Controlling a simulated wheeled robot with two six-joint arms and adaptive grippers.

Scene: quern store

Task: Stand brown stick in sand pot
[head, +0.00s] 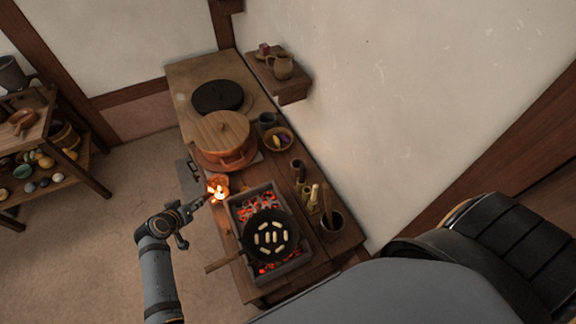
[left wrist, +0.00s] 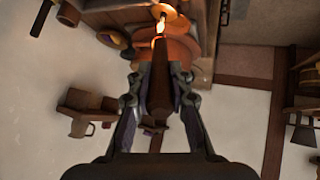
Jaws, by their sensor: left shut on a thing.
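My left gripper (head: 203,202) is at the left edge of the bench, close to a small orange dish with a flame (head: 217,192). In the left wrist view it (left wrist: 160,85) is shut on a dark brown stick (left wrist: 160,70), which points away from the wrist. The stick's far end meets the bright flame (left wrist: 161,25); whether the tip itself burns, I cannot tell. My right gripper is not in view.
A brazier with red coals (head: 238,208) bears a black pan (head: 288,233) of pale pieces. A large lidded clay pot (head: 228,158) stands behind. A dark pot (head: 332,231) holds a utensil at the right. Shelves stand left; the floor between is clear.

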